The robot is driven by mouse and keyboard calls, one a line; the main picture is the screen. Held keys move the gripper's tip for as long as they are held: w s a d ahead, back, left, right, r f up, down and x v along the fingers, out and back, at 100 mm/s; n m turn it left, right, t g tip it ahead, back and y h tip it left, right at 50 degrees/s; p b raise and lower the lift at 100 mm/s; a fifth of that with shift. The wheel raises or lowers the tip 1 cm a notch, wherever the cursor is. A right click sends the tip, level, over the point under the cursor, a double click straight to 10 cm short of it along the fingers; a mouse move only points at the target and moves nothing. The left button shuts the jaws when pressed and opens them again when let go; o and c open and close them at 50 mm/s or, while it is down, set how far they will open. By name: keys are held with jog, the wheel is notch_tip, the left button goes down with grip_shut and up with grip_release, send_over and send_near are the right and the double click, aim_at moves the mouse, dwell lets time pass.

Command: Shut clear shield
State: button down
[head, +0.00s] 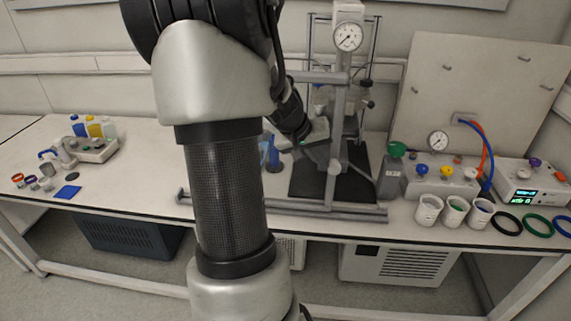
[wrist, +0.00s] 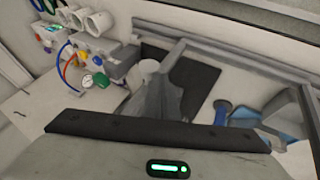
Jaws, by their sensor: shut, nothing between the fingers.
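The clear shield (head: 336,130) shows as a grey frame standing in front of the reactor (head: 348,75); its clear pane can hardly be made out. The shield looks swung out, seen nearly edge-on, with its lower part near the long grey rail (head: 290,207) on the bench. In the wrist view a grey frame bar (wrist: 165,72) rises beyond my gripper. My gripper (head: 318,132) is shut and empty, just left of the shield's frame in the head view. Whether it touches the frame cannot be told. The fingertips are partly hidden.
A dark mat (head: 305,185) lies under the reactor. A gauge box with valves (head: 440,178), cups (head: 429,208) and coloured rings (head: 507,224) stand to the right. A blue bottle (head: 273,155) stands close to my gripper.

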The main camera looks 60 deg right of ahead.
jog(key=s+d+p, duration=0.1)
jog(key=s+d, duration=0.2)
jog(key=s, duration=0.5)
jog(key=s+d+p, duration=0.1)
jog(key=s+d, duration=0.3)
jog(key=s, duration=0.5)
jog(key=shift+s, duration=0.25)
jog(key=shift+d, duration=0.15)
